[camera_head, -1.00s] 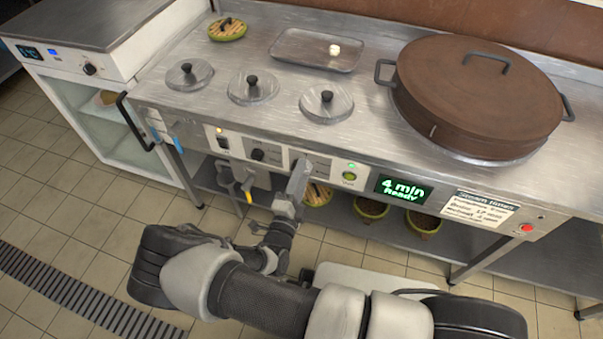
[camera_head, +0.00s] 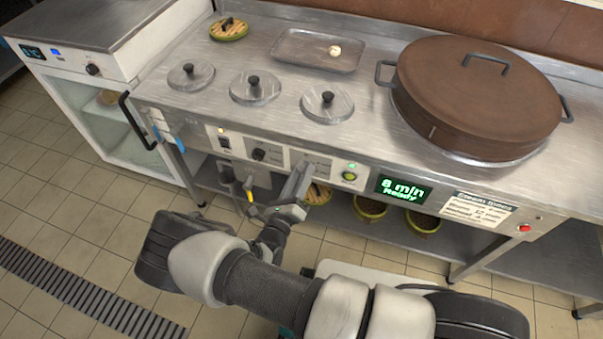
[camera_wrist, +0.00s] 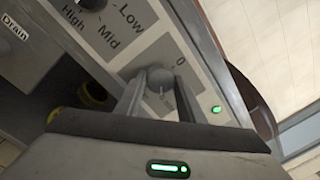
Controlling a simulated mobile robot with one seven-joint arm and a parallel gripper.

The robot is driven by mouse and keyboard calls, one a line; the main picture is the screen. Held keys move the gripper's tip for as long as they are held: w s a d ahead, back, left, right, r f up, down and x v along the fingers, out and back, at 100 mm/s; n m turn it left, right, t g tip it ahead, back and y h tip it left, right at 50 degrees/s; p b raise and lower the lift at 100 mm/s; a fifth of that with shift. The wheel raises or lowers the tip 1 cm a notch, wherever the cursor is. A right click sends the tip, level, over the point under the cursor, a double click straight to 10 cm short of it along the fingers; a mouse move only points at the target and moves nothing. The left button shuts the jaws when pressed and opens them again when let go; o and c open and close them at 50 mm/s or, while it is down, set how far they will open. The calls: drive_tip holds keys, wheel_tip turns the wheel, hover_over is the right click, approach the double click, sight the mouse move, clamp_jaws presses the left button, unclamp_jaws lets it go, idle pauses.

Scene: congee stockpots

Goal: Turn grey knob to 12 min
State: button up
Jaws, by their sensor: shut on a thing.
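The grey knob (camera_wrist: 160,78) shows in the wrist view on the front panel, between my fingertips. In the head view my gripper hides it. My gripper (camera_wrist: 160,92) is shut on the knob; it also shows in the head view (camera_head: 303,168), reaching up to the panel from below. The panel display (camera_head: 404,189) glows green and reads "8 min Ready". A "0" mark shows beside the knob in the wrist view; the other dial marks are hidden or too small to read.
A black Low/Mid/High knob (camera_head: 258,154) is left of my gripper, and a lit green button (camera_head: 349,177) is right of it. A steam times card (camera_head: 477,208) and a red button (camera_head: 523,228) are further right. A large brown lidded pot (camera_head: 478,95) stands above on the counter.

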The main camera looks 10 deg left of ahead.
drive_tip(key=m+p, duration=0.1)
drive_tip(key=m, duration=0.5)
drive_tip(key=shift+w+r, duration=0.1)
drive_tip(key=shift+r, duration=0.05)
drive_tip(key=m, duration=0.2)
drive_tip(key=m+p, duration=0.1)
drive_tip(key=m, duration=0.2)
drive_tip(key=shift+g+h, duration=0.3)
drive_tip(key=shift+m, duration=0.4)
drive_tip(key=o, duration=1.1)
drive_tip(key=shift+a, duration=0.1)
drive_tip(key=s, duration=0.5)
drive_tip(key=s+a+p, duration=0.1)
drive_tip(key=s, duration=0.5)
drive_tip(key=s+a, duration=0.1)
drive_tip(key=s, duration=0.5)
drive_tip(key=shift+s+a, duration=0.15)
drive_tip(key=shift+a, duration=0.1)
